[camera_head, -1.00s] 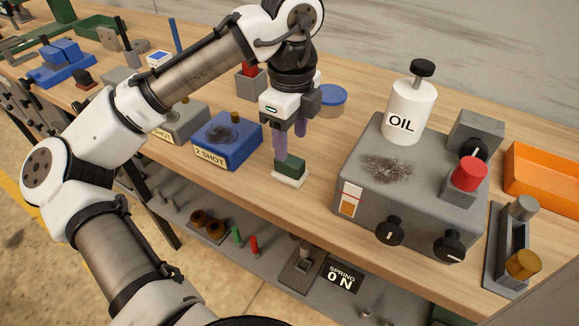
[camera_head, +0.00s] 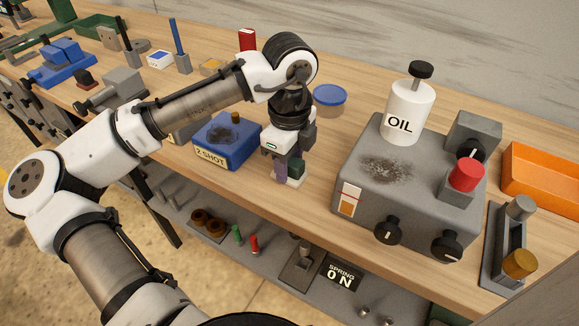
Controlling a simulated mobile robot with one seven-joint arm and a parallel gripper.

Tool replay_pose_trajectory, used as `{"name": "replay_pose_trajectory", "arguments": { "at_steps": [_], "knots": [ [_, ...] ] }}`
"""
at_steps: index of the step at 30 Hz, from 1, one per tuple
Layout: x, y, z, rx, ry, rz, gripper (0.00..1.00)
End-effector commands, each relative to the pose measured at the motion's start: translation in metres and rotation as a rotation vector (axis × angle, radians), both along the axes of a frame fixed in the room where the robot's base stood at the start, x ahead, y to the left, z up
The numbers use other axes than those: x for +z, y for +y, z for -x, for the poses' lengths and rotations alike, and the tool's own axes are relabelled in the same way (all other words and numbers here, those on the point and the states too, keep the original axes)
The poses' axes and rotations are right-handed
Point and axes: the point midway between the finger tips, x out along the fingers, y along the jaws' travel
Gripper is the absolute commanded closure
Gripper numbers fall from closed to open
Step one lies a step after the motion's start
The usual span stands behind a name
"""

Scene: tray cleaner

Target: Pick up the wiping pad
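The wiping pad (camera_head: 297,169) has a dark green block on a white base. It sits on the wooden bench between the blue box and the grey machine. My gripper (camera_head: 288,168) points straight down at it, with its fingers low around the green block. One purple finger shows at the block's left side. The other finger is mostly hidden, so I cannot tell whether the fingers are closed on the block. The pad's white base appears to rest on the bench.
A blue box labelled 2 SHOT (camera_head: 226,143) stands close on the left. A grey machine (camera_head: 350,178) with a white OIL bottle (camera_head: 408,112) stands on the right. A blue-lidded tub (camera_head: 330,97) is behind. The bench's front edge is close to the pad.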

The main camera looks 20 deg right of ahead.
Motion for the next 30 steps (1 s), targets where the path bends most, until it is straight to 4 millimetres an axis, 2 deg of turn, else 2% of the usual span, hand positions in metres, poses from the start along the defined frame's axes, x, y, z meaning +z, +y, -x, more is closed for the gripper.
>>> {"name": "replay_pose_trajectory", "arguments": {
  "at_steps": [1,3,7,13,17,20,23,30],
  "knots": [
    [0.000,0.000,0.000,0.000,0.000,0.000,0.73],
    [0.000,0.000,0.000,0.000,0.000,0.000,0.80],
    [0.000,0.000,0.000,0.000,0.000,0.000,1.00],
    [0.004,0.000,0.000,0.001,-0.001,0.001,1.00],
    [0.017,0.000,-0.001,0.002,-0.002,0.001,1.00],
    [0.036,-0.001,-0.001,0.000,-0.003,0.001,1.00],
    [0.063,-0.001,0.000,-0.001,-0.002,0.003,1.00],
    [0.137,0.000,-0.001,0.003,-0.005,-0.003,1.00]
  ]
}}
